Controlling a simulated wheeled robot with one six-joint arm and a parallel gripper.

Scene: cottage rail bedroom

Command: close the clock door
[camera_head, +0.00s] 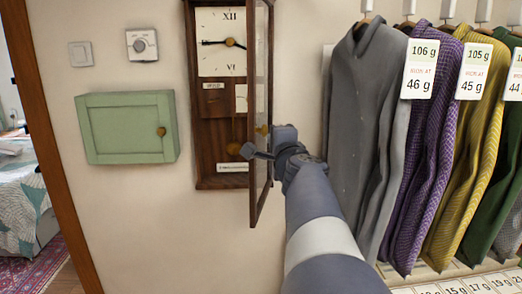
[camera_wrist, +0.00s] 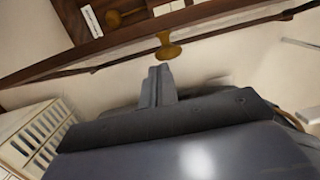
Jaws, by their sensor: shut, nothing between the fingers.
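The wall clock (camera_head: 221,90) has a dark wooden case and a white face with black numerals. Its narrow glazed clock door (camera_head: 262,185) is hinged at the right side and stands swung out from the case, seen nearly edge-on. A brass knob (camera_head: 262,130) is on the door; it also shows in the wrist view (camera_wrist: 168,46). My gripper (camera_head: 252,152) is at the lower part of the door, its fingers shut and empty. In the wrist view the fingertips (camera_wrist: 159,72) point at the knob, just short of it. Whether they touch the door cannot be told.
Hanging garments with weight tags, the nearest a grey cardigan (camera_head: 362,120), are close to the right of my arm. A green wall cabinet (camera_head: 127,127), a thermostat (camera_head: 142,44) and a switch (camera_head: 80,55) are on the wall to the left. The wall below the clock is clear.

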